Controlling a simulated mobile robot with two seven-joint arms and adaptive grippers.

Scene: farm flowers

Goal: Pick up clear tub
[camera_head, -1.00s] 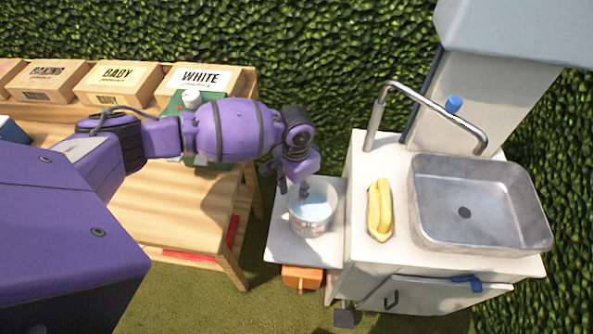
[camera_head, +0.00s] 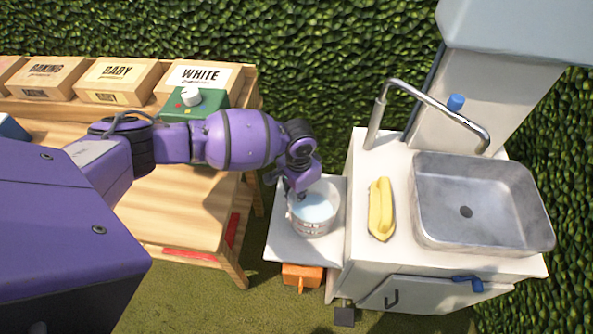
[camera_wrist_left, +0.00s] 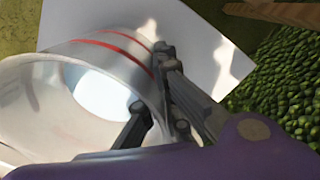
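The clear tub (camera_head: 314,226) is a round see-through bucket with red marks and a pale blue-white bottom. It stands upright on the small white side shelf. In the left wrist view the tub (camera_wrist_left: 100,55) fills the left side, with red stripes on its wall. My left gripper (camera_head: 292,192) is at the tub's left rim. In the wrist view the gripper (camera_wrist_left: 148,85) has one finger outside the wall and one inside it, with a visible gap between them. Whether either finger touches the wall is unclear. My right gripper is not in view.
The white shelf (camera_head: 283,240) joins a white counter with yellow bananas (camera_head: 380,208), a metal sink (camera_head: 470,190) and a faucet (camera_head: 425,103). A wooden table (camera_head: 165,215) on the left holds labelled boxes (camera_head: 118,80) and a green box (camera_head: 200,103). A hedge stands behind.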

